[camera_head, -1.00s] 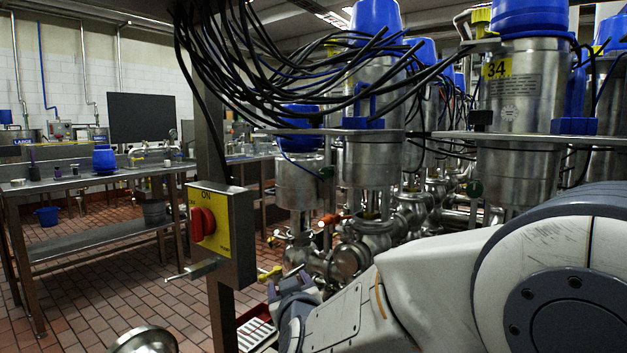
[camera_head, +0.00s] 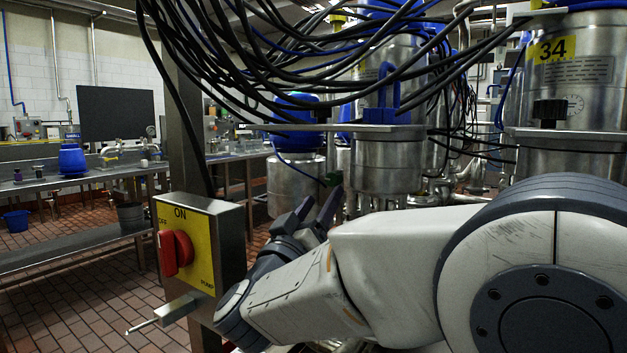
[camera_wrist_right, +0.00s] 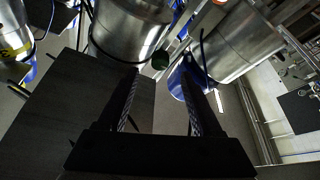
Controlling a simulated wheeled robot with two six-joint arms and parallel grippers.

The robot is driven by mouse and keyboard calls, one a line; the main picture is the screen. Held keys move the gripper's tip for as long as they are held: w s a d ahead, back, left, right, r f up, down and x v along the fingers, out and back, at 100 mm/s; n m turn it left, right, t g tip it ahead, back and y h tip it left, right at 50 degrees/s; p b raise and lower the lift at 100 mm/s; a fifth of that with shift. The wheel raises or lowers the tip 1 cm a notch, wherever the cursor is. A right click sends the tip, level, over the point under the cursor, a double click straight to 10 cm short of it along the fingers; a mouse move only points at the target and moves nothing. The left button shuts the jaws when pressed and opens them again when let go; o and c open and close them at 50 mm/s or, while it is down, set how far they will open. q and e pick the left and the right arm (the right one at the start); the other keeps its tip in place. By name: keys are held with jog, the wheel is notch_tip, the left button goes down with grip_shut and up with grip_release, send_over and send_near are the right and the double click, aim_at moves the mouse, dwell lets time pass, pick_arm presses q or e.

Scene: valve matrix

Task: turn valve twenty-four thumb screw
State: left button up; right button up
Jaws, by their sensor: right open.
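No label reading 24 shows. A dark green knob (camera_head: 333,179) sits at the side of a steel valve cylinder (camera_head: 294,187) under a blue cap, below a flat metal plate. It may be the thumb screw, but I cannot tell. A green knob also shows in the right wrist view (camera_wrist_right: 160,60), beyond and between my fingers. My right gripper (camera_head: 318,207) is open and empty, its fingers pointing up, just below the knob in the picture. It looks apart from it. The same open fingers show in the right wrist view (camera_wrist_right: 158,100). My left gripper is not in view.
A yellow-faced pump switch box (camera_head: 186,243) with a red knob stands on a post left of my right arm. Black cables (camera_head: 300,60) hang over the valves. A valve labelled 34 (camera_head: 570,75) stands at the right. Steel tables (camera_head: 75,180) stand at the left.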

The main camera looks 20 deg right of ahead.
aim_at(332, 183)
jog(key=b+x, duration=0.1)
jog(key=x, duration=0.7)
jog(key=shift+w, duration=0.1)
jog(key=shift+c, duration=0.4)
grip_shut()
jog(key=shift+f, duration=0.15)
